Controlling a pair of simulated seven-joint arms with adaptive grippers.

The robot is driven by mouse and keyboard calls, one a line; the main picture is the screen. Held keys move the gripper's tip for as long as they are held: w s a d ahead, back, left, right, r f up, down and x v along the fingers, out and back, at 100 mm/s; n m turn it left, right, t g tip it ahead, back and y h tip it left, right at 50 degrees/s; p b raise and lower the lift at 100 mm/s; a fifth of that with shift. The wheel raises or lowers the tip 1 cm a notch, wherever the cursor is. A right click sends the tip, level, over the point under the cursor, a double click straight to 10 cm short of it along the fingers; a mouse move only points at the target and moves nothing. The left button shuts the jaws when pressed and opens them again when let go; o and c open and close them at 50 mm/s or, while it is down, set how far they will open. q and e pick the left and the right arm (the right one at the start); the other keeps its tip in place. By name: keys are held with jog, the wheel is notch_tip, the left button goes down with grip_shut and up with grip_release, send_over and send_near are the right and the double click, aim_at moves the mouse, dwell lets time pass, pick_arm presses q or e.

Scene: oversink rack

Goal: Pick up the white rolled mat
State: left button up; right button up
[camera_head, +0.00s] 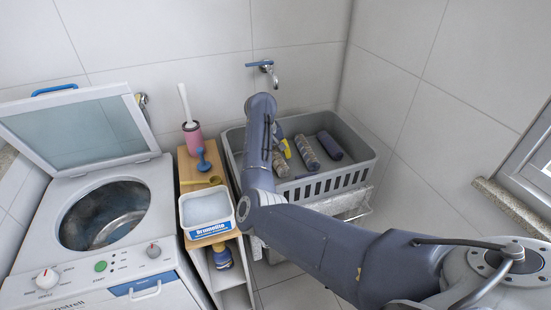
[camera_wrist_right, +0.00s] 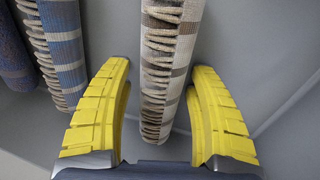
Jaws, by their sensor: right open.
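The white rolled mat, off-white with brown-grey bands and fringe, lies in the grey slotted basket (camera_head: 352,176). In the right wrist view the mat (camera_wrist_right: 168,65) runs between the two yellow fingers of my right gripper (camera_wrist_right: 160,72). The fingers are open, with a gap on each side of the mat. In the head view my right gripper (camera_head: 286,149) reaches down into the basket, and the mat (camera_head: 280,166) is partly hidden by my arm. My left gripper is not in view.
A blue-and-white rolled mat (camera_head: 307,152) and a dark blue rolled mat (camera_head: 330,146) lie right of the white one. A tap (camera_head: 266,68) is above the basket. A wooden shelf with a white tub (camera_head: 206,208) and an open washing machine (camera_head: 105,215) stand left.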

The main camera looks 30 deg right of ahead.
aim_at(276, 152)
jog(key=shift+o, duration=0.2)
jog(key=c, duration=1.1)
jog(key=shift+o, duration=0.2)
jog(key=shift+r, duration=0.15)
jog(key=d+v, duration=0.2)
jog(key=v, duration=0.7)
jog(key=d+r+v, duration=0.1)
jog(key=d+v, duration=0.1)
jog(key=v, duration=0.8)
jog(key=shift+s, duration=0.15)
jog(key=shift+d+r, duration=0.15)
jog(key=shift+d, duration=0.05)
